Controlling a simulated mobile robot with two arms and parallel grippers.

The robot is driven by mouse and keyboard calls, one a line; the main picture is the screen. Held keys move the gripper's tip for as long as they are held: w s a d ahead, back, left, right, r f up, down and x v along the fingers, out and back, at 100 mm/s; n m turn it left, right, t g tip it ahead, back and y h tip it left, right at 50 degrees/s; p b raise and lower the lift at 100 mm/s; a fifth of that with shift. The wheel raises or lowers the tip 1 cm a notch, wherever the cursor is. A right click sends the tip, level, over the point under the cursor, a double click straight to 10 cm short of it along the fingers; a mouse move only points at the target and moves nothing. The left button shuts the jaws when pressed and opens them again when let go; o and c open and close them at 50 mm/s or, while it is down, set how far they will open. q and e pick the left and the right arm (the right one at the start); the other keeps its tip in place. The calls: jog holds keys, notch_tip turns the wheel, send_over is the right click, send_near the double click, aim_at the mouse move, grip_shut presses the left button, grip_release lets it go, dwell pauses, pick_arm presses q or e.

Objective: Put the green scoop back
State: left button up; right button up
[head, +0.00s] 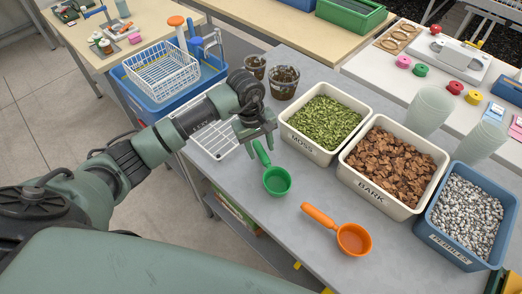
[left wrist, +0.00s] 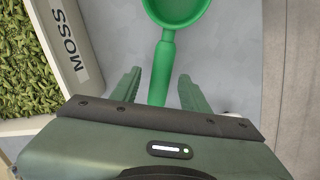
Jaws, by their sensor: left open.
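The green scoop (head: 277,181) is on the grey bench in front of the moss bin (head: 318,153), its handle pointing up and left in the head view. My left gripper (head: 260,147) is at the handle end, open. In the left wrist view the green scoop (left wrist: 164,60) has its handle between the two spread fingers of my left gripper (left wrist: 159,78), with a gap on both sides. The moss bin (left wrist: 66,41) is at the left there. My right gripper is not in view.
An orange scoop (head: 352,239) lies before the bark bin (head: 400,208). A blue pebbles bin (head: 447,246) stands to the right. Two dark pots (head: 285,82) stand behind my gripper. A white grid tray (head: 212,138) lies left of it. The bench front is mostly clear.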

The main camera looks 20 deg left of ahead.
pick_arm(q)
notch_tip(320, 180, up, 10)
jog(key=a+b, duration=0.1)
jog(key=b, duration=0.2)
jog(key=shift+s+a+r, duration=0.15)
jog(key=shift+s+a, duration=0.05)
jog(key=shift+s, duration=0.2)
